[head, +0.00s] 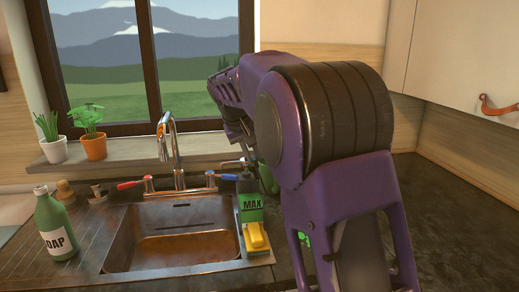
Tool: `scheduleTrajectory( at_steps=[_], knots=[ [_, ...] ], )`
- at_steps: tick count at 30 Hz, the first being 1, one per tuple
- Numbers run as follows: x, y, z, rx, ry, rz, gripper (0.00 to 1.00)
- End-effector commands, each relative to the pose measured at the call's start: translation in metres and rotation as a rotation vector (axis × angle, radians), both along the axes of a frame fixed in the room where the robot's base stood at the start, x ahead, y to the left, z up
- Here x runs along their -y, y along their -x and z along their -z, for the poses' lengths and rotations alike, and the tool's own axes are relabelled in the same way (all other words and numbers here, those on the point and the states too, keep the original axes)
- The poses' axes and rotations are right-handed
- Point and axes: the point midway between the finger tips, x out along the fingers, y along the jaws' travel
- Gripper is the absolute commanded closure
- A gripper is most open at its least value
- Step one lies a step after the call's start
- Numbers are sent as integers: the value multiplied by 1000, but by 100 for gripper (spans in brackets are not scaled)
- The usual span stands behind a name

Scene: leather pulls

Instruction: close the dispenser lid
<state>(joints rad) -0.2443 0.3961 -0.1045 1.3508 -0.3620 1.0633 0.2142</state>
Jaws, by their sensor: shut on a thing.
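No lid shows clearly. A dark bottle with a green MAX label (250,207) stands at the sink's right rim, just left of my arm. Small bits of green show at my arm's edges; I cannot tell what they belong to.
The sink (185,247) has a chrome tap (170,150) behind it. A yellow sponge (256,237) is at its right rim. Two potted plants stand on the windowsill (145,150). The dark counter (465,200) is clear at right, under a cabinet (455,60) with a leather pull.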

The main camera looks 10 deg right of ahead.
Motion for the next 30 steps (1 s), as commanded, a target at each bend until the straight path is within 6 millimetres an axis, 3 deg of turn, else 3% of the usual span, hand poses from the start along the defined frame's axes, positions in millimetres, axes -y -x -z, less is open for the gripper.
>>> scheduleTrajectory(
  at_steps=[15,30],
  knots=[
    [-49,-3,31,1,497,-5,100],
    [-74,-2,75,0,961,-2,100]
  ],
)
